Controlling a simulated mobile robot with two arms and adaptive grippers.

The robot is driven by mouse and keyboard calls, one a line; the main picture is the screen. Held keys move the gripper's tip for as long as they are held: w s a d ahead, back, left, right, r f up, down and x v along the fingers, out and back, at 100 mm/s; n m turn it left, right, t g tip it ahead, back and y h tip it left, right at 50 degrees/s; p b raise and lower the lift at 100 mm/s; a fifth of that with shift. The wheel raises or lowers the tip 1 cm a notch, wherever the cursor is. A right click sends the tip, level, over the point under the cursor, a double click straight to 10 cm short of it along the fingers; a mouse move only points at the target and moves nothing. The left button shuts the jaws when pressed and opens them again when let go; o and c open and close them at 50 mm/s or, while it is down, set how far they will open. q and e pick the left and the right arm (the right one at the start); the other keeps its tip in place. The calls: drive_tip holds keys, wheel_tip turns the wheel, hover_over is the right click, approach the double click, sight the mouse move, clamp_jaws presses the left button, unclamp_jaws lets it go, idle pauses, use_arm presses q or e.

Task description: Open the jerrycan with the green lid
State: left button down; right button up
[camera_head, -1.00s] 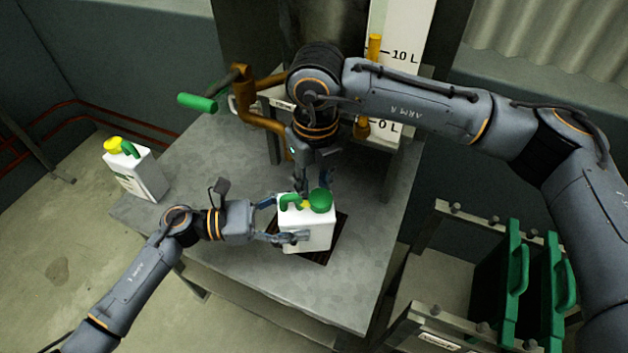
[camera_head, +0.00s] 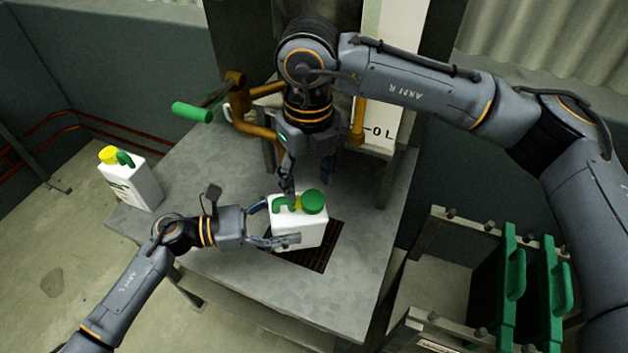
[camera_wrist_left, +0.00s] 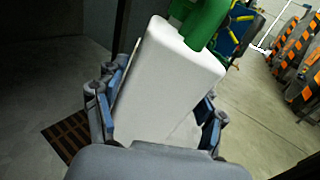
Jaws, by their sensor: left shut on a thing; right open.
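The white jerrycan (camera_head: 299,228) with a green lid (camera_head: 313,202) and a green handle stands on the metal table by the dark grate. My left gripper (camera_head: 272,222) is shut on its body from the left. In the left wrist view the jerrycan (camera_wrist_left: 165,85) sits between both fingers, and a green part (camera_wrist_left: 205,22) shows on its top. My right gripper (camera_head: 305,178) points down, open, just above and behind the jerrycan. Its fingers straddle no visible thing, and part of it is hidden behind the jerrycan's top.
A second white jerrycan (camera_head: 133,185) with a yellow lid stands at the table's left corner. A green-handled crank (camera_head: 192,113) sticks out behind. Green panels (camera_head: 512,285) stand in a rack at right. The table's front (camera_head: 335,285) is clear.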

drive_tip(key=s+a+r+m+g+y, duration=0.2)
drive_tip(key=s+a+r+g+y, duration=0.1)
drive_tip(key=s+a+r+y, duration=0.35)
drive_tip(key=s+a+r+m+g+y, duration=0.1)
drive_tip(key=s+a+r+g+y, duration=0.25)
drive_tip(key=s+a+r, duration=0.5)
drive_tip(key=w+a+r+m+t+y, duration=0.2)
drive_tip(key=w+r+m+y, duration=0.25)
drive_tip(key=r+m, duration=0.3)
drive_tip(key=w+a+r+m+t+y, duration=0.1)
drive_tip(key=w+a+r+m+y, duration=0.2)
drive_tip(key=r+m+y, duration=0.4)
drive_tip(key=w+d+r+m+t+h, duration=0.2)
drive_tip(key=w+m+t, duration=0.6)
drive_tip(key=m+t, duration=0.4)
drive_tip(key=w+d+f+m+t+h, duration=0.1)
drive_tip(key=w+d+f+m+h, duration=0.1)
drive_tip(key=w+f+m+h, duration=0.3)
drive_tip(key=w+d+f+m+t+h, duration=0.1)
drive_tip(key=d+f+m+h, duration=0.15)
drive_tip(key=f+m, duration=0.45)
drive_tip(key=m+g+h, duration=0.6)
drive_tip(key=g+h, duration=0.2)
drive_tip(key=h, duration=0.4)
approach(317, 206)
drive_tip(key=shift+t, duration=0.25)
drive_tip(key=x, duration=0.5)
drive_tip(key=shift+f, duration=0.9)
